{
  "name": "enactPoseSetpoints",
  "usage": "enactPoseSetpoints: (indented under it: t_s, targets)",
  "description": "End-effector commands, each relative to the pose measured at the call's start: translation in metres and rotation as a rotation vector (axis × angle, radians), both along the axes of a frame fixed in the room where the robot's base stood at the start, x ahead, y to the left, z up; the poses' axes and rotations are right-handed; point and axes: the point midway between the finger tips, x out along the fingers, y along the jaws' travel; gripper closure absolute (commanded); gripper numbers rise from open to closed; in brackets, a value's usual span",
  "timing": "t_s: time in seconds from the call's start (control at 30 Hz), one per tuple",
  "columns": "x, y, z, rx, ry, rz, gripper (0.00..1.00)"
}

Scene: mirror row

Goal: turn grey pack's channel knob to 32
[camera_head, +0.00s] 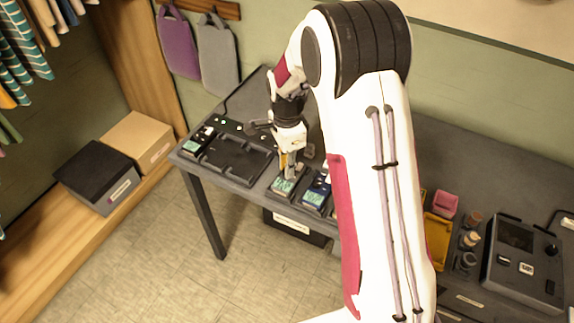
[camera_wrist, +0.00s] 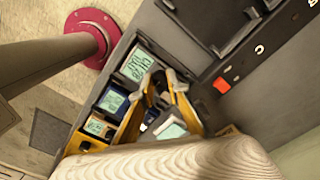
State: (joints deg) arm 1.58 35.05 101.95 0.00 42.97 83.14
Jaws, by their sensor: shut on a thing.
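The grey pack (camera_head: 283,187) lies near the table's front edge in the head view, with a lit pale-green display. In the wrist view the grey pack's display (camera_wrist: 137,65) shows at an angle, and I cannot read its number surely. My gripper (camera_head: 291,172) points down at the pack's back end. In the wrist view my gripper's grey fingertips (camera_wrist: 162,83) are close together beside the display.
A blue pack (camera_head: 315,197) lies just right of the grey pack; a yellow one (camera_wrist: 97,127) shows beyond it in the wrist view. A black tray (camera_head: 238,158) lies to the left. My arm hides the table's middle. Small jars and a dark device (camera_head: 522,262) stand at right.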

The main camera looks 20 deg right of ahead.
Motion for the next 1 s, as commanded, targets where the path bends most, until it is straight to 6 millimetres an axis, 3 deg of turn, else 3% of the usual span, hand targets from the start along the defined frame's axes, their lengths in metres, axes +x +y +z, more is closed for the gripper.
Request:
enactPoseSetpoints:
  t_s: [0.5, 1.0]
  targets:
    - [-0.0012, 0.0000, -0.0012, 0.000, 0.004, -0.387, 1.00]
    - [-0.0014, 0.0000, -0.0014, -0.001, 0.004, -0.493, 1.00]
